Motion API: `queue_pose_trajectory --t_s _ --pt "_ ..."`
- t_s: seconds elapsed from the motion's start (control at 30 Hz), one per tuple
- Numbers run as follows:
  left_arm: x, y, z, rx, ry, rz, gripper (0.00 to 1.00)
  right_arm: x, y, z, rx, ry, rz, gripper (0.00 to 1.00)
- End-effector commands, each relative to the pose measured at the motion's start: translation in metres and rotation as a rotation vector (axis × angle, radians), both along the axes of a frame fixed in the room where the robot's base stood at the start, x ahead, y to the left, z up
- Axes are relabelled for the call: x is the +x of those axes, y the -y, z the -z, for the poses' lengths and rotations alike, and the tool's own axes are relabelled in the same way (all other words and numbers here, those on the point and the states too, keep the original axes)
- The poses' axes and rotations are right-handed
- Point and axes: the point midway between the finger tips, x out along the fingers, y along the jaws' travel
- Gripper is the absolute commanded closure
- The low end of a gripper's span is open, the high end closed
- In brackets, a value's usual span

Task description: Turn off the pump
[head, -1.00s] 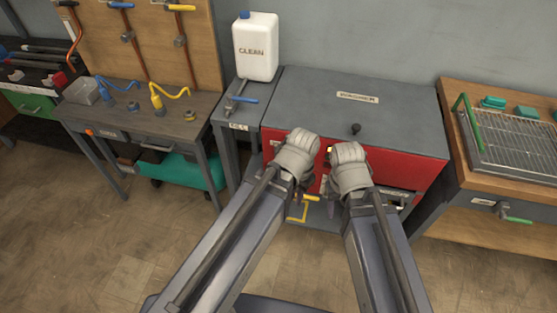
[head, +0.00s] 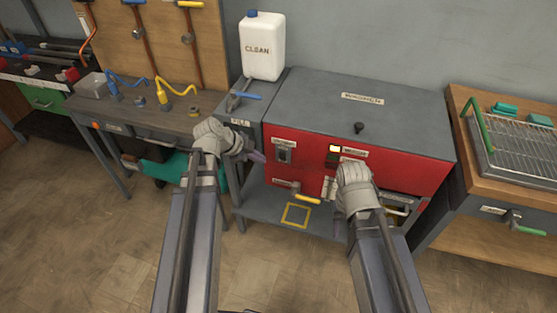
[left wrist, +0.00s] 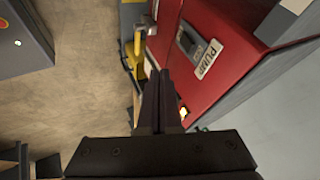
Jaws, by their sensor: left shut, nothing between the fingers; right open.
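The pump switch (head: 284,154) is a grey plate with a dark switch on the left part of the red washer front (head: 310,175). In the left wrist view, the switch (left wrist: 188,41) sits beside a white PUMP label (left wrist: 207,58). I cannot tell which way it is set. My left gripper (head: 258,157) is shut and empty, left of the switch and apart from it. In the left wrist view its closed fingers (left wrist: 165,78) point along the red front. My right gripper (head: 341,172) is open in front of the panel's middle, its fingers mostly hidden by the wrist.
A lit indicator (head: 335,149) glows on the panel. A yellow-handled valve (head: 307,199) sits low on the front, above a yellow square outline (head: 296,215) on the shelf. A side stand (head: 240,108) with a blue-handled valve and the CLEAN jug (head: 263,47) stands at left.

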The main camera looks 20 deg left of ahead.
Motion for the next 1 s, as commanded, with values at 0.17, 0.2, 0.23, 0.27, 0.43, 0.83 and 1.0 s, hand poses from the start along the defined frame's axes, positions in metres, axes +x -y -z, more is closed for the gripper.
queue_pose_trajectory --t_s 0.17,0.2,0.23,0.27,0.43,0.83,1.0 --pt "0.003 -0.008 -0.001 0.008 0.035 0.017 1.0 0.0 0.0 0.002 0.0 0.0 0.0 0.5" --pt "0.003 -0.008 -0.001 0.009 0.037 0.019 1.0 0.0 0.0 0.002 0.0 0.0 0.0 0.5" --pt "0.003 -0.008 -0.001 0.009 0.037 0.019 1.0 0.0 0.0 0.002 0.0 0.0 0.0 0.5" --pt "0.003 -0.008 -0.001 0.009 0.037 0.019 1.0 0.0 0.0 0.002 0.0 0.0 0.0 0.5" --pt "0.003 -0.008 -0.001 0.01 0.035 0.019 1.0 0.0 0.0 0.002 0.0 0.0 0.0 0.5" --pt "0.024 0.009 0.038 0.011 0.034 0.02 1.0 0.0 0.0 0.041 0.0 0.0 0.0 0.5" --pt "0.038 0.022 0.062 0.011 0.033 0.021 1.0 0.0 0.0 0.065 0.0 0.0 -0.001 0.5"
